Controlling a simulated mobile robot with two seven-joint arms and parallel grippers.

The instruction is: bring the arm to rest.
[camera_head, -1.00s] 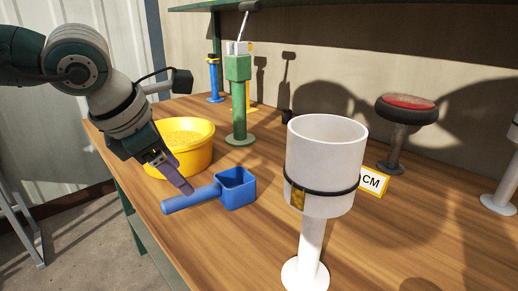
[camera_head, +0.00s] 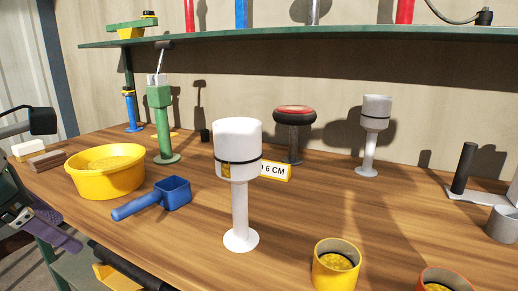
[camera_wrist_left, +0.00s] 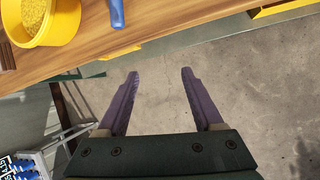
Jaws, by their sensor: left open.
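My left gripper (camera_head: 55,228) is at the left edge of the head view, off the front left side of the workbench. In the left wrist view its two purple fingers (camera_wrist_left: 160,88) are apart with nothing between them, over the bare concrete floor. The blue scoop (camera_head: 172,193) lies on the bench beside the yellow tub, apart from the gripper. Its handle end (camera_wrist_left: 117,12) shows at the top of the left wrist view. My right gripper is not in view.
The yellow tub (camera_head: 105,178) of grain stands on the wooden bench (camera_head: 200,235). A white cup on a stem (camera_head: 240,205) stands mid-bench. A green post (camera_head: 162,130), a red-topped stool-like stand (camera_head: 294,125) and a yellow cup (camera_head: 336,270) also stand there. A green shelf (camera_head: 300,36) spans the back.

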